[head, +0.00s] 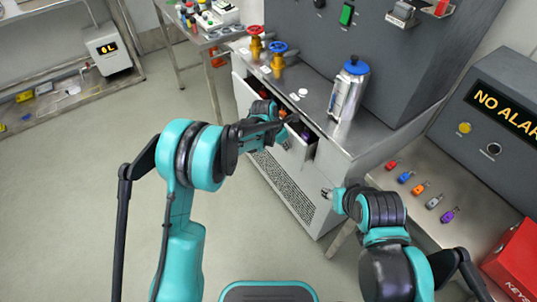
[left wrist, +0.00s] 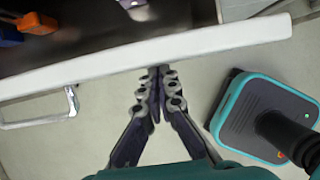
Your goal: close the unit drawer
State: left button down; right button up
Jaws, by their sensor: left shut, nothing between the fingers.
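The unit drawer (head: 297,152) stands open from the grey unit, its front partly hidden behind my left arm. In the left wrist view its white front panel (left wrist: 215,42) crosses the picture, with a bar handle (left wrist: 72,100) on the left. Orange and blue items (left wrist: 36,23) lie in the dark interior. My left gripper (head: 290,120) is shut and empty; in the wrist view its fingertips (left wrist: 160,72) are at the front panel's outer edge. I cannot tell whether they touch. My right gripper (head: 327,193) is low beside the unit's right corner; its opening is unclear.
A silver flask with a blue lid (head: 349,90) and red and blue valves (head: 278,57) stand on the unit top. Right is a table with several small coloured tags (head: 421,188) and a red box (head: 515,262). Floor at left (head: 70,190) is clear.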

pick_arm(q)
jog(key=w+d, duration=0.1)
jog(key=d, duration=0.1)
jog(key=w+d, duration=0.2)
jog(key=shift+w+d, duration=0.15)
jog(key=shift+d, duration=0.25)
jog(key=shift+w+d+r, duration=0.1)
jog(key=shift+w+d, duration=0.05)
pick_arm(e)
jog(key=shift+a+r, duration=0.1)
jog(key=shift+r, duration=0.1)
